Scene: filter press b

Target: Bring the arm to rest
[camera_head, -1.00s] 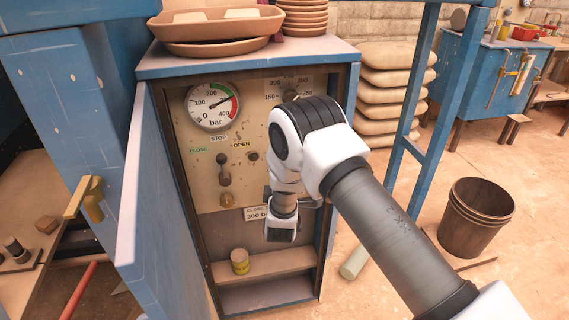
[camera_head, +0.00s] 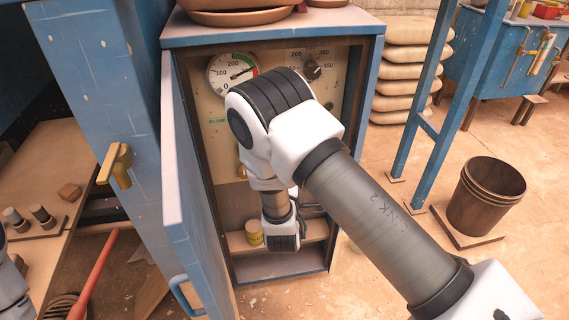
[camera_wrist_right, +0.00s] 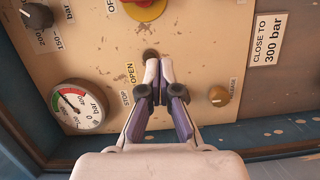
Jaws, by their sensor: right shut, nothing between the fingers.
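My right arm reaches from the lower right across the open blue cabinet (camera_head: 268,27) in the head view. Its gripper (camera_wrist_right: 160,68) is shut and empty in the wrist view, with both fingertips together in front of the beige control panel (camera_wrist_right: 195,35). A dark round fitting (camera_wrist_right: 150,53) shows just beyond the tips; I cannot tell whether they touch it. The pressure gauge (camera_head: 232,72) is partly in view above my arm and also shows in the wrist view (camera_wrist_right: 78,106). My arm hides the panel's middle, including the lever. My left gripper cannot be made out.
The cabinet's door (camera_head: 190,200) stands open on the left.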

